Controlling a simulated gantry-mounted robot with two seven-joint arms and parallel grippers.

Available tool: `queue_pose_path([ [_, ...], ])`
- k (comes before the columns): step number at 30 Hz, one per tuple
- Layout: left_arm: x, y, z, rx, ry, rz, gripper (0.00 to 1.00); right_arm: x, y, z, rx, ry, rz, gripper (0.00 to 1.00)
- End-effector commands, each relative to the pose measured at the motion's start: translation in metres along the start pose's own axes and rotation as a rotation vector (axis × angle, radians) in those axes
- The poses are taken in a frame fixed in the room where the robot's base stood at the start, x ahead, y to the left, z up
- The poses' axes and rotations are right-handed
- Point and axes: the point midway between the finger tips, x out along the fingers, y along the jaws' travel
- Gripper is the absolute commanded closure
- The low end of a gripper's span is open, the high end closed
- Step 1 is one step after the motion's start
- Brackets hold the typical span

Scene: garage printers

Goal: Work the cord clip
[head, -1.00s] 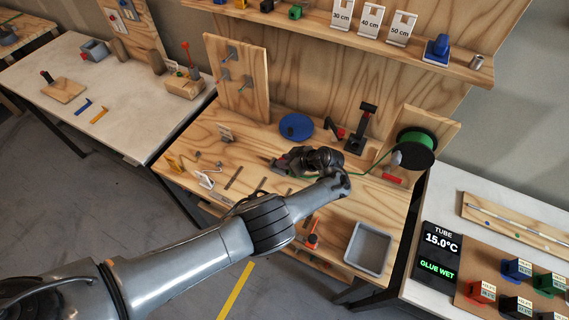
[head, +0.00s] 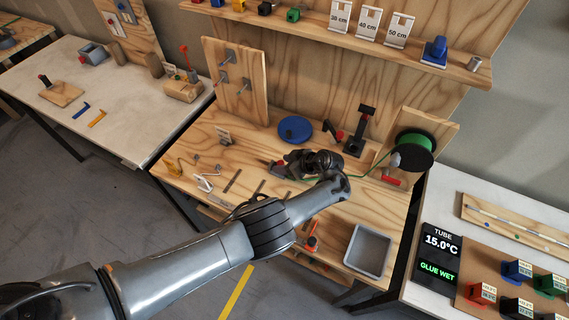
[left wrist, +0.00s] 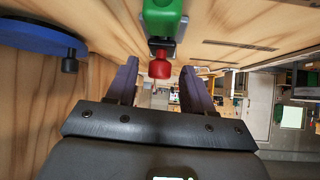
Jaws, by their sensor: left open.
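My left gripper (head: 276,163) is over the middle of the wooden bench, its fingers pointing left. In the left wrist view my left gripper (left wrist: 160,88) is open, with two dark fingers apart. A green block with a grey mount (left wrist: 163,18) and a red knob (left wrist: 160,66) lies ahead, the knob in line with the gap between the fingers. It may be the cord clip, but I cannot tell for sure. Green cord (head: 362,173) runs from the spool (head: 415,144) to behind my gripper, which hides its end. My right gripper is not in view.
A blue disc (head: 295,129) lies behind my gripper and also shows in the left wrist view (left wrist: 40,36). A black stand (head: 358,135) is near the spool. A grey tray (head: 368,250) sits at the bench's front right. A pegged board (head: 235,80) stands at back left.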

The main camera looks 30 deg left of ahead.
Motion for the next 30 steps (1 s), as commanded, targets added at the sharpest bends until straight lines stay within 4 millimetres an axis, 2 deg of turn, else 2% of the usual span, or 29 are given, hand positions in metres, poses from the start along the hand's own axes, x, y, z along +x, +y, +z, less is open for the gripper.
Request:
queue_pose_path([
  [5, -0.020, 0.001, 0.000, 0.000, 0.000, 0.004, 0.48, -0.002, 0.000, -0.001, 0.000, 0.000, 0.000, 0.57],
  [18, -0.090, 0.001, 0.000, 0.002, 0.001, 0.003, 0.48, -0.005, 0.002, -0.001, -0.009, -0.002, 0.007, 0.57],
  [24, -0.104, 0.000, 0.000, 0.001, 0.000, 0.001, 0.48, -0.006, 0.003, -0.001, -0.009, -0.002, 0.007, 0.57],
  [30, -0.106, 0.000, 0.001, 0.001, -0.001, 0.001, 0.48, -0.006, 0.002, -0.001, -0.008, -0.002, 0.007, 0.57],
])
